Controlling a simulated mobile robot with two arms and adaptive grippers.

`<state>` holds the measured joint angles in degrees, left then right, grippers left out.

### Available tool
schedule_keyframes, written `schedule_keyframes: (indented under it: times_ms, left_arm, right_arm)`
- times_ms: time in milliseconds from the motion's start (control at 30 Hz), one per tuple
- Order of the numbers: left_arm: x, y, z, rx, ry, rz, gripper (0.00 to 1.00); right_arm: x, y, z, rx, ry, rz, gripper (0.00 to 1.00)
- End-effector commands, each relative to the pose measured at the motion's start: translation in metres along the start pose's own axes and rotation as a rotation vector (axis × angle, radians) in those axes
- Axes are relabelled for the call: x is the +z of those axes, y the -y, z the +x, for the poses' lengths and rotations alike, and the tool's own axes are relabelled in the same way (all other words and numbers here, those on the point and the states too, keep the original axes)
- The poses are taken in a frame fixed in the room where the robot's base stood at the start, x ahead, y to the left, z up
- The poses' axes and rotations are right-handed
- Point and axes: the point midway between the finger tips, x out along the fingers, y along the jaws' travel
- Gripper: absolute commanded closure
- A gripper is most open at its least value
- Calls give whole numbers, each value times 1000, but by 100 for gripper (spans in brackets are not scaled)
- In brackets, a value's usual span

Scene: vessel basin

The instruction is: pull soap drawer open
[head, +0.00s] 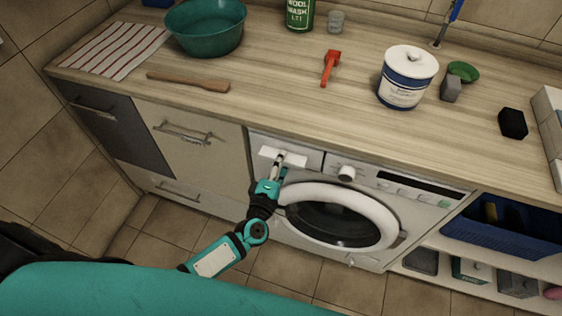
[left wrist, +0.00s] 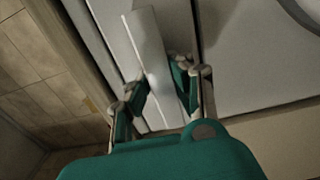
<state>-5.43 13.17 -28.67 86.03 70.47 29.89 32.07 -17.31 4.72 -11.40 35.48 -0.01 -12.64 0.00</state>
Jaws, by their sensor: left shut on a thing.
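The soap drawer (head: 312,160) is the pale panel at the top left of the white washing machine's front, left of the round knob. Its white handle (head: 293,161) stands out as a flat bar. My left gripper (head: 280,158) is shut on the handle. In the left wrist view the handle (left wrist: 147,38) runs between the two teal-and-grey fingers of the left gripper (left wrist: 162,87), one on each side. The drawer looks closed or nearly so; any small gap is hard to see behind the gripper. My right gripper is not in view.
The wooden counter (head: 290,110) overhangs just above the drawer. The washer's round door (head: 333,215) lies below and right, close to my left arm. Cabinet drawers with metal handles (head: 183,133) stand left. A blue basket (head: 510,233) sits on the right shelf. The tiled floor in front looks clear.

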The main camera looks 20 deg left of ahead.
Motion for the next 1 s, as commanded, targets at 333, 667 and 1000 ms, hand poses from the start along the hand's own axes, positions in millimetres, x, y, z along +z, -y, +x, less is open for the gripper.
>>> schedule_keyframes:
  times_ms: [333,667,1000]
  left_arm:
    - [1,9,-11,-21,4,1,100]
    - [1,10,-70,-27,7,1,100]
    - [1,10,-142,-28,9,1,100]
  right_arm:
    - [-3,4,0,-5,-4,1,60]
    - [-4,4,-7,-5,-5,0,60]
    - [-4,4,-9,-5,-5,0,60]
